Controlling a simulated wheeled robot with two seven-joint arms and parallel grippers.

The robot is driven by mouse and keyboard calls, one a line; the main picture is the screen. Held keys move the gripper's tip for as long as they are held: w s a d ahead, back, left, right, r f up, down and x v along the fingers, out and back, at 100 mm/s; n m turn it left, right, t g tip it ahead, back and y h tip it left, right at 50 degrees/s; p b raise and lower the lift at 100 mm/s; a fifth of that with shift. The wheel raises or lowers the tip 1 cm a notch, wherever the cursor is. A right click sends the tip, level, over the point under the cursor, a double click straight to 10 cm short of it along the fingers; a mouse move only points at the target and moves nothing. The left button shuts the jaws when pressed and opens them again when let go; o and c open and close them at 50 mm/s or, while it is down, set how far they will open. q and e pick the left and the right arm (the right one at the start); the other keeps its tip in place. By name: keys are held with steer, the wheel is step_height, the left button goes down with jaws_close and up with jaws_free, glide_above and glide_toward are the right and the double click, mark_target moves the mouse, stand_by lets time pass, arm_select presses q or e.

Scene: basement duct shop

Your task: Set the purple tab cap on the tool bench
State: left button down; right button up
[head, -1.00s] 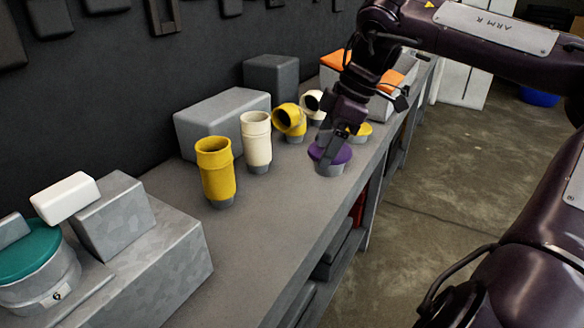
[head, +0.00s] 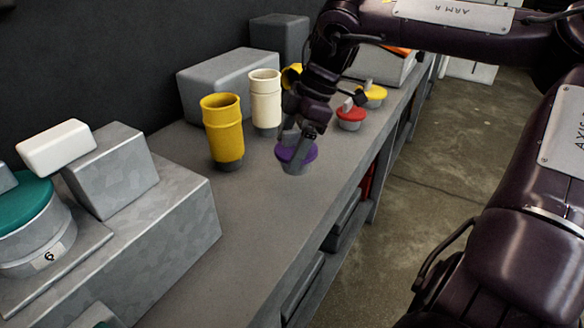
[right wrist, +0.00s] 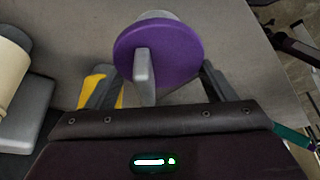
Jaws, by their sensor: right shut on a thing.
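The purple tab cap (head: 284,154) is a purple disc with an upright grey tab and a grey lower part. It is over the near-middle part of the long grey bench (head: 240,215); I cannot tell whether it touches the top. My right gripper (head: 304,138) points down and is shut on the cap's tab. In the right wrist view, the cap (right wrist: 183,50) lies ahead of my right gripper (right wrist: 158,85), with the tab between the fingers. My left gripper is not in view.
A yellow pipe (head: 224,135) and a cream pipe (head: 265,100) stand behind left of the cap. A red cap (head: 351,116) and a yellow cap (head: 375,92) sit farther back. A grey stepped block (head: 160,235) fills the near left. Bench between is clear.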

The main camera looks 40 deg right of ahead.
step_height(320, 180, down, 6)
steer(key=shift+r, duration=0.15)
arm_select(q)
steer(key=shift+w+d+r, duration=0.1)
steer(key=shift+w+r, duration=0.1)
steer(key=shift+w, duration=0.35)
arm_select(e)
steer(key=o, duration=1)
steer(key=shift+f, duration=0.2)
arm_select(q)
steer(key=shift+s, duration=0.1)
arm_select(e)
steer(key=shift+r, duration=0.1)
